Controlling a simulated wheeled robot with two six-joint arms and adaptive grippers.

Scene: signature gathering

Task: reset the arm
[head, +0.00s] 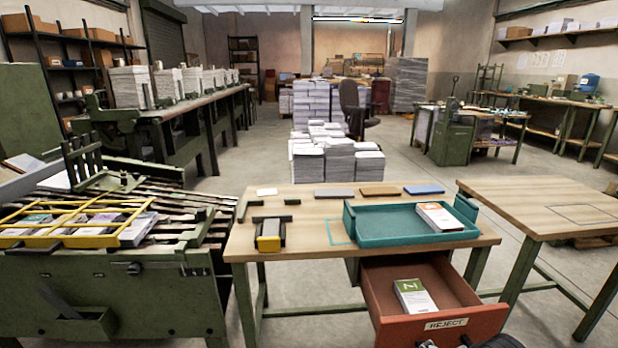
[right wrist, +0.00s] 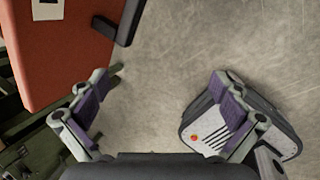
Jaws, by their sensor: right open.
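My right gripper (right wrist: 168,78) is open and empty in the right wrist view, its two fingers wide apart above bare floor. The red reject drawer (right wrist: 70,60) is at upper left there, with its dark handle (right wrist: 124,22) near but apart from the left finger. In the head view the reject drawer (head: 463,284) stands pulled open under the table, with a green-and-white booklet (head: 414,297) lying in it. Small dark parts show at the bottom edge there, too cut off to tell their state. My left gripper is in neither view.
The wooden table (head: 300,236) carries a teal tray (head: 385,240) with a booklet stack (head: 440,217) and a yellow-and-black tool (head: 270,236). A green machine (head: 110,278) stands left, another table (head: 545,208) right. Floor is clear between the tables.

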